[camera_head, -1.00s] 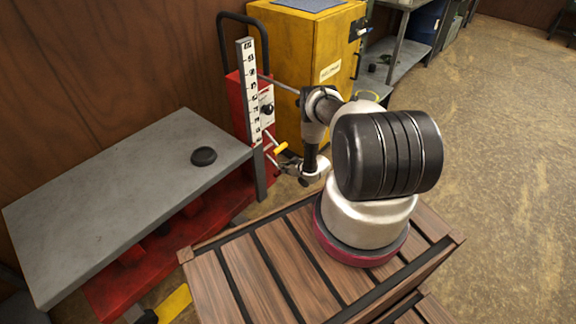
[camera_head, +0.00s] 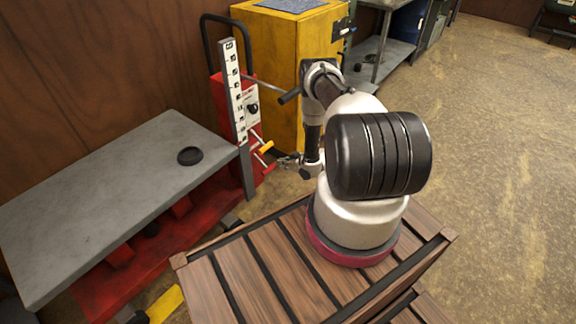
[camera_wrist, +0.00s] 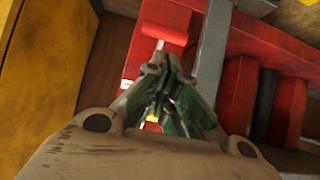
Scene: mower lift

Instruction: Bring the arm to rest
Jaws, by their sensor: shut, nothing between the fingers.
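My gripper (camera_head: 287,162) is at the end of my folded arm, in front of the red lift column in the head view. In the wrist view its fingers (camera_wrist: 160,72) meet at the tips, with nothing between them. The lift has a red body (camera_head: 228,100), a numbered scale (camera_head: 236,95) and a grey platform (camera_head: 95,190). Levers with an orange-yellow grip (camera_head: 265,147) stick out from the column, close to the left of my gripper. In the head view I cannot tell whether gripper and levers touch.
A black round puck (camera_head: 190,155) lies on the platform. A yellow cabinet (camera_head: 275,50) stands behind my arm. A grey shelf bench (camera_head: 372,60) is farther back. The floor to the right (camera_head: 490,130) is open. A wooden wall (camera_head: 80,70) is at left.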

